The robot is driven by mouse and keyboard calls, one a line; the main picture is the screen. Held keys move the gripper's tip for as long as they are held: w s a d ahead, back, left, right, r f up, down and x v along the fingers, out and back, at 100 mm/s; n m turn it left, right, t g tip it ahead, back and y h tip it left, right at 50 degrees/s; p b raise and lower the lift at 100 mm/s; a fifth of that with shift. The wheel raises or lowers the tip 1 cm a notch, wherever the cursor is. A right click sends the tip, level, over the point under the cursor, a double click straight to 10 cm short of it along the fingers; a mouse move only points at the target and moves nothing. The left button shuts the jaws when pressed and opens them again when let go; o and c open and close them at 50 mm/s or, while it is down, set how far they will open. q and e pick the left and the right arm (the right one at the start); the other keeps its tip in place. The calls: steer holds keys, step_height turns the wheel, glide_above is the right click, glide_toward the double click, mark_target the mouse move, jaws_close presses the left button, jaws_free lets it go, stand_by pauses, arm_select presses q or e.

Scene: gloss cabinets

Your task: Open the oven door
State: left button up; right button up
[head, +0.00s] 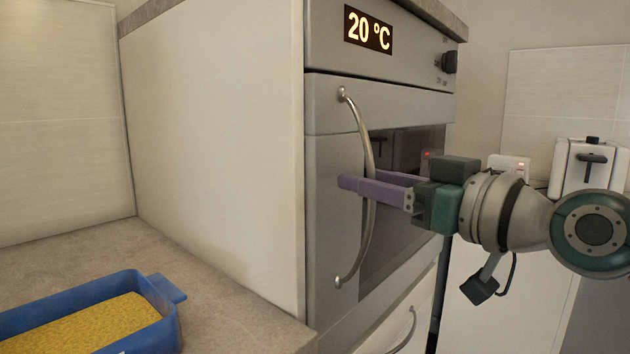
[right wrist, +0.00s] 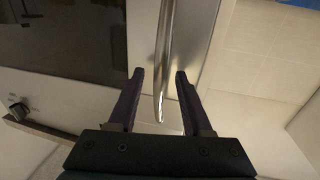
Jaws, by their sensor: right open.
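The oven door (head: 330,215) is a grey front with a dark glass window (head: 405,225); it looks closed. Its curved metal handle (head: 368,240) runs upright along the door's left side. My right gripper (head: 356,182) is at the handle's middle, with one purple finger in front of the bar and the other behind it. In the right wrist view the handle (right wrist: 164,60) passes between the two open fingers (right wrist: 158,75), with gaps on both sides. My left gripper is not in view.
A display reading 20 °C (head: 368,30) and a black knob (head: 449,62) are above the door. A blue tray (head: 165,330) with yellow contents is on the counter at lower left. A white toaster (head: 588,165) stands at the right. A drawer handle (head: 403,335) is below the oven.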

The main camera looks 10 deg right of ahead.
steer(key=shift+w+a, duration=0.15)
steer(key=shift+w, duration=0.1)
jaws_close()
stand_by(1.4)
